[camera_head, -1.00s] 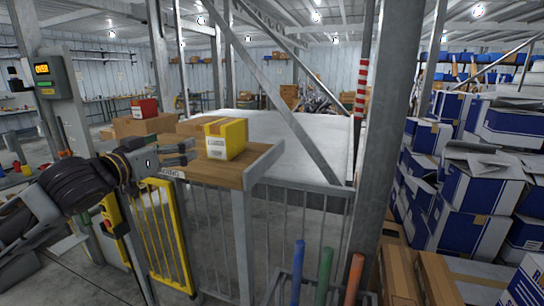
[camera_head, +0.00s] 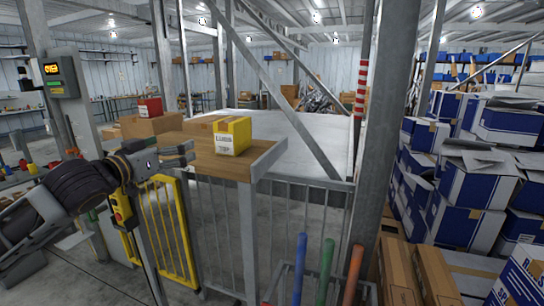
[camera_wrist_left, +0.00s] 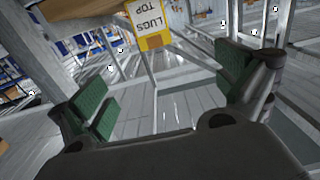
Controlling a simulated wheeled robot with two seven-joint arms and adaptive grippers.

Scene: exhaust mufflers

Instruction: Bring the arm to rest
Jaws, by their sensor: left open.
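My left arm comes in from the left in the head view. The yellow box (camera_head: 233,136) with a white "LUGS" label stands on the bench top, to the right of the gripper. It also shows in the left wrist view (camera_wrist_left: 150,24), beyond the fingers at the top. My right gripper is not in view.
A yellow gate (camera_head: 172,230) and grey railing (camera_head: 217,235) stand below the bench. A red box (camera_head: 149,107) sits on a cardboard box (camera_head: 150,126) behind. A thick grey post (camera_head: 385,140) and stacked blue-and-white boxes (camera_head: 470,200) fill the right. Coloured tubes (camera_head: 325,270) stand in front.

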